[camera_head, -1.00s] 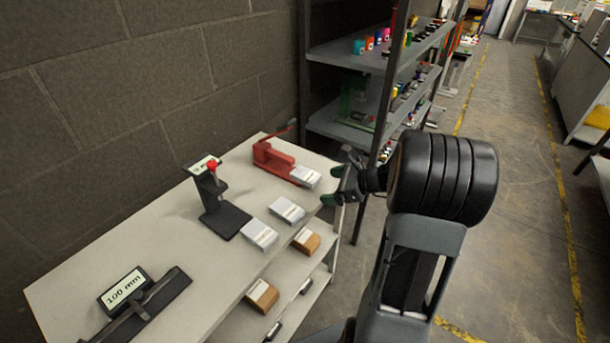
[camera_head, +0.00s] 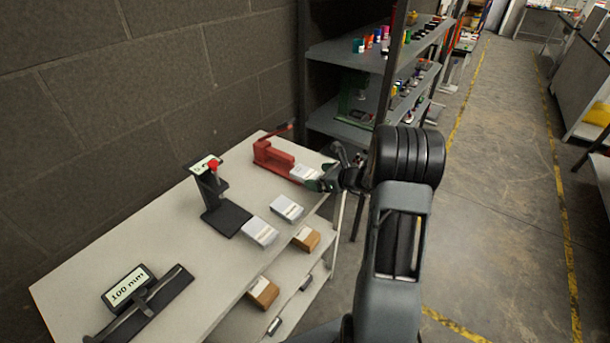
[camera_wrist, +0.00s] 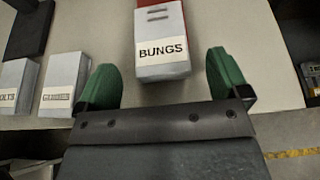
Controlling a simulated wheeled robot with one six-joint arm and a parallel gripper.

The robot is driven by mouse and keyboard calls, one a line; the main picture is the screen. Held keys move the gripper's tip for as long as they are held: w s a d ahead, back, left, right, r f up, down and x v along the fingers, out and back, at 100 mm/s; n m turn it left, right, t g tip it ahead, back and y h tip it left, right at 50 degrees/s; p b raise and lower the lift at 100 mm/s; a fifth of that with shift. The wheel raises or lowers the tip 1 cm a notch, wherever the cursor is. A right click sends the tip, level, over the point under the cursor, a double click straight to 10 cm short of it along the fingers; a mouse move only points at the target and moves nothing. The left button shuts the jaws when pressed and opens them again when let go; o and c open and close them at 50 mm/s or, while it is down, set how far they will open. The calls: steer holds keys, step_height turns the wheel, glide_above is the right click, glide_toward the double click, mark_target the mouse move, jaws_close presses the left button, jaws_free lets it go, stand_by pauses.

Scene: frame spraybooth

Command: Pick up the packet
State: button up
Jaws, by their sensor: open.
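A grey-white packet labelled BUNGS (camera_wrist: 161,50) lies on the table, ahead of and between my gripper's fingers in the wrist view. In the head view this packet (camera_head: 303,173) sits at the end of the red tool, partly hidden by my gripper. My gripper (camera_wrist: 165,78) is open with green fingertips, and nothing is held. In the head view my gripper (camera_head: 328,178) is at the table's right edge beside that packet. Two more labelled white packets, one (camera_wrist: 66,82) and another (camera_wrist: 18,85), lie to the left; they also show in the head view as one (camera_head: 287,208) and another (camera_head: 260,232).
The table (camera_head: 180,265) carries a red tool (camera_head: 272,158), a black stand with a red knob (camera_head: 222,205) and a black device with a display (camera_head: 135,300). Cardboard boxes (camera_head: 263,292) sit on the shelf below. A dark shelving rack (camera_head: 345,55) stands behind.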

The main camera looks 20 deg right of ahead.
mark_target(310, 175)
steer(key=x, duration=0.4)
steer(key=shift+p, duration=0.3)
steer(key=shift+r, duration=0.1)
steer(key=c, duration=1.1)
